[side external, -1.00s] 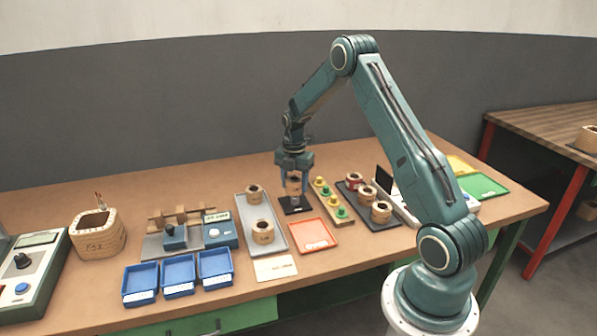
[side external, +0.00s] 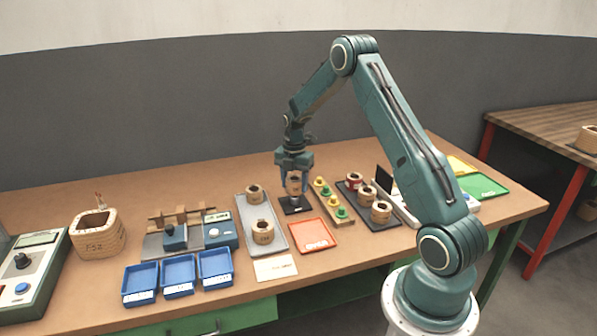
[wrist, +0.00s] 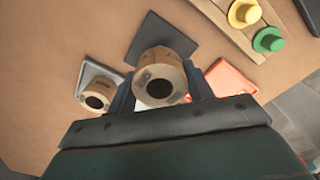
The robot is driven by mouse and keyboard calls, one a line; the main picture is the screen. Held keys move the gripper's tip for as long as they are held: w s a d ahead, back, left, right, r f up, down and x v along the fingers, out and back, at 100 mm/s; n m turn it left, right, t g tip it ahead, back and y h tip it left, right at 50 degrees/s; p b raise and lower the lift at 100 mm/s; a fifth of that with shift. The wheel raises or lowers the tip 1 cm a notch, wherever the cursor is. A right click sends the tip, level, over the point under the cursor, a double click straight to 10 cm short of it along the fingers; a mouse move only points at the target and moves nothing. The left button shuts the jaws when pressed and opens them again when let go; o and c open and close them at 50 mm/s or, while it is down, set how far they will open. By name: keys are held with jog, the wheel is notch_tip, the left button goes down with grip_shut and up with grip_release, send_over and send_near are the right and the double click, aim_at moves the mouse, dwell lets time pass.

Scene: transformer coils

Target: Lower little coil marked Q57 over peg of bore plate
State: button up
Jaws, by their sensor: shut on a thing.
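A small tan coil (side external: 294,184) is held upright between the two fingers of my gripper (side external: 293,186). In the wrist view the coil (wrist: 160,66) shows its open bore, with a finger on each side. The mark on it is too small to read. The black bore plate (side external: 298,207) lies on the table under the coil, and part of it shows beyond the coil in the wrist view (wrist: 163,33). The peg is hidden by the coil and fingers. I cannot tell how much gap is left between coil and plate.
A grey tray (side external: 273,222) with two coils stands close on the left. A red-orange tray (side external: 313,236) lies in front. A wooden strip (side external: 324,193) with yellow and green pieces and a dark tray (side external: 352,205) with several coils stand on the right.

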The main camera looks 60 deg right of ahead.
jog(key=shift+f, duration=0.95)
jog(key=o, duration=1.5)
jog(key=shift+r, duration=0.1)
notch_tip(320, 180, up, 9)
jog(key=shift+f, duration=0.15)
dwell(0.3)
dwell(0.7)
